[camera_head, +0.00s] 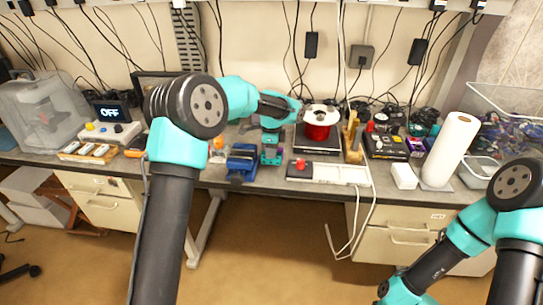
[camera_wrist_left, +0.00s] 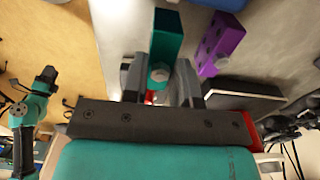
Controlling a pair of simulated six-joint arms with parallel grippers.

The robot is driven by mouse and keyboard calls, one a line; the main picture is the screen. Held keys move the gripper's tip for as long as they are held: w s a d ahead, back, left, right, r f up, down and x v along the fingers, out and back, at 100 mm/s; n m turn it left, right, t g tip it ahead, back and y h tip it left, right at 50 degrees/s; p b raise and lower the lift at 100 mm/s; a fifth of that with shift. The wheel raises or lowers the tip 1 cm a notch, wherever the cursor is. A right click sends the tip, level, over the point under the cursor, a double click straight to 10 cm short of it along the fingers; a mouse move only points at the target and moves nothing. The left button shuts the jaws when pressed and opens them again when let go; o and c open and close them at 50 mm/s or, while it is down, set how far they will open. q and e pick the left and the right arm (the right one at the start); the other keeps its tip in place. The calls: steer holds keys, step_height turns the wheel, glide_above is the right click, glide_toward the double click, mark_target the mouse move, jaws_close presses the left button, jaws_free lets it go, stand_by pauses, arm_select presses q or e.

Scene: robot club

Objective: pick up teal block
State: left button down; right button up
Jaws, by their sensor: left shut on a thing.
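The teal block (camera_wrist_left: 167,38) is long and upright in the left wrist view, its lower end between the two dark fingers of my left gripper (camera_wrist_left: 160,82). The gripper is shut on it. A grey round knob or stud shows near the block's lower end. In the head view my left arm reaches over the middle of the workbench, and its links hide much of the grasp there. My right arm stands at the right edge of the head view. Its dark end shows small at the left of the left wrist view, where its fingers cannot be made out.
A purple block (camera_wrist_left: 221,42) with holes lies close beside the teal block. A blue vise-like tool (camera_head: 242,161) stands on the workbench (camera_head: 215,178) near its front edge. A red spool (camera_head: 317,127), a white paper roll (camera_head: 450,150) and a white tray (camera_head: 340,172) are to the right.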

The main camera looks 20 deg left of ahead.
arm_select(q)
steer(key=s+d, duration=0.2)
steer(key=s, duration=0.5)
steer(key=s+d+r, duration=0.1)
steer(key=s+d, duration=0.1)
steer(key=s, duration=0.6)
steer(key=shift+s+d+r, duration=0.2)
steer(key=shift+d+r, duration=0.05)
steer(key=shift+r, duration=0.05)
steer(key=shift+a, duration=0.1)
